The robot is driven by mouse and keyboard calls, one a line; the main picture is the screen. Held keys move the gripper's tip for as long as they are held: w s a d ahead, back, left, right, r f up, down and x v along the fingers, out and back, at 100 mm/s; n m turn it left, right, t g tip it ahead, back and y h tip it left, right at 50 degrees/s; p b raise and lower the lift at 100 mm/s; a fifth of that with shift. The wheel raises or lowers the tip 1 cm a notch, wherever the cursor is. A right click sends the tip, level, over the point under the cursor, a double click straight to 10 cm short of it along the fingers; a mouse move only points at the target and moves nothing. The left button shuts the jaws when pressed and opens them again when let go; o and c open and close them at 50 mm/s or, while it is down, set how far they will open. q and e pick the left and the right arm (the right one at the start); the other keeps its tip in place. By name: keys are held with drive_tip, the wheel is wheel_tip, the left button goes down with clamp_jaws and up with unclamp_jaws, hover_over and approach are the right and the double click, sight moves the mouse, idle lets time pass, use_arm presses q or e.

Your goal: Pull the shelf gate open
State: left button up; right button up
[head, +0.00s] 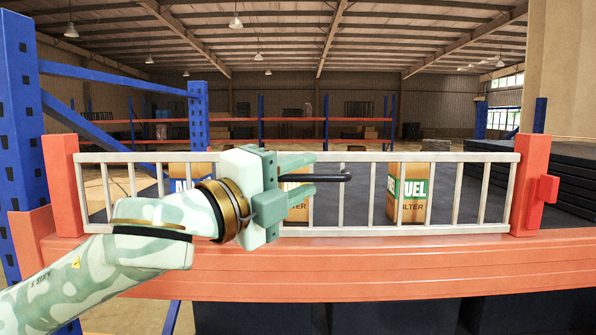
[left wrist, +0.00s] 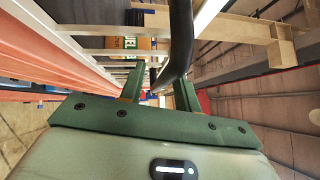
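The shelf gate (head: 366,157) is a pale barred panel between two orange posts, spanning the front of the shelf. It looks shut. A black bar handle (head: 335,177) sticks out from it near the middle. My left gripper (head: 312,178) comes in from the left in front of the gate, its two green fingers above and below the handle. The left wrist view shows the black handle (left wrist: 181,45) passing between the fingers (left wrist: 158,80), with a gap around it, so the gripper looks open and not clamped. My right gripper is not in view.
Fuel filter boxes (head: 409,192) stand on the shelf behind the bars. The orange shelf beam (head: 400,268) runs below the gate. An orange latch block (head: 546,189) sits on the right post. A blue rack upright (head: 20,130) stands at the left.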

use_arm(q)
clamp_jaws()
drive_tip(key=shift+f, duration=0.1)
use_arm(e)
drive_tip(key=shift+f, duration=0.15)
